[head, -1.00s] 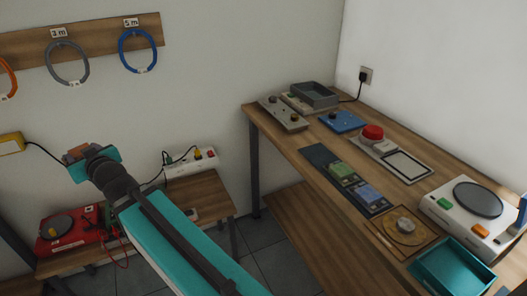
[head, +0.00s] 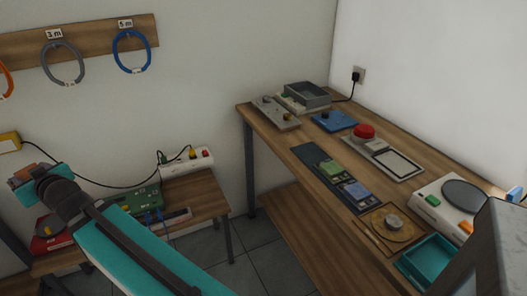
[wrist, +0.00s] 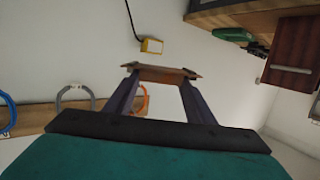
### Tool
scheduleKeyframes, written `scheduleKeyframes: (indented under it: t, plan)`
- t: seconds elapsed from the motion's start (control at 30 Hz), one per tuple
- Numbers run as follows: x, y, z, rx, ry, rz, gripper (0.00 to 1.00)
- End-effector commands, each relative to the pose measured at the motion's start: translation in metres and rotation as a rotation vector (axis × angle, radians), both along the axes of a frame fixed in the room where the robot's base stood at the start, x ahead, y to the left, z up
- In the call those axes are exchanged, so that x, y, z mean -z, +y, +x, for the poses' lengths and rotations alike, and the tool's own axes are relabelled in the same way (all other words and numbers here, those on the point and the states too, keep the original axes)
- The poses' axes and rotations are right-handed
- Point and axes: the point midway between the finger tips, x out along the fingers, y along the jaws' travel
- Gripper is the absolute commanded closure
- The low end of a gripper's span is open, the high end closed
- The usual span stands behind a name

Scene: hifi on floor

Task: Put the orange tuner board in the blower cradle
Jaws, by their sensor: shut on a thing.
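My gripper (head: 36,182) is at the far left of the head view, above the low bench. It is shut on a flat orange-brown board (wrist: 160,74), which I take to be the orange tuner board. In the wrist view the board spans the two dark fingers crosswise, seen nearly edge-on. In the head view it is a small orange patch (head: 20,175) at the gripper's end. A grey open-topped box (head: 306,94) on a plugged-in base stands at the back of the workbench. It may be the blower cradle, but I cannot tell for certain.
The workbench (head: 290,130) holds a dark strip with green and blue boards (head: 332,177), a red button (head: 364,131) and a teal tray (head: 431,262). The low bench (head: 205,190) holds a green device (head: 143,198), a red device (head: 48,242) and a power strip (head: 187,160).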

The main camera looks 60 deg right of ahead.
Motion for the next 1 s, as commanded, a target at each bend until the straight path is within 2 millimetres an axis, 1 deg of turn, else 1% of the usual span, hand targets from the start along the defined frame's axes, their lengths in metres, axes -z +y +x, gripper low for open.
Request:
scheduleKeyframes:
  t: [0.27, 0.37, 0.47, 0.57, 0.73, 1.0]
  plan:
    - [0.0, -0.008, 0.0, 0.01, 0.0, 0.0, 0.78]
    - [0.003, -0.016, 0.001, 0.022, 0.0, 0.0, 0.78]
    - [0.008, -0.028, 0.001, 0.045, 0.001, -0.001, 0.78]
    - [0.015, -0.048, 0.002, 0.08, 0.001, -0.001, 0.78]
    - [0.028, -0.086, 0.0, 0.153, 0.001, -0.002, 0.78]
    - [0.043, -0.138, -0.006, 0.257, 0.001, -0.002, 0.78]
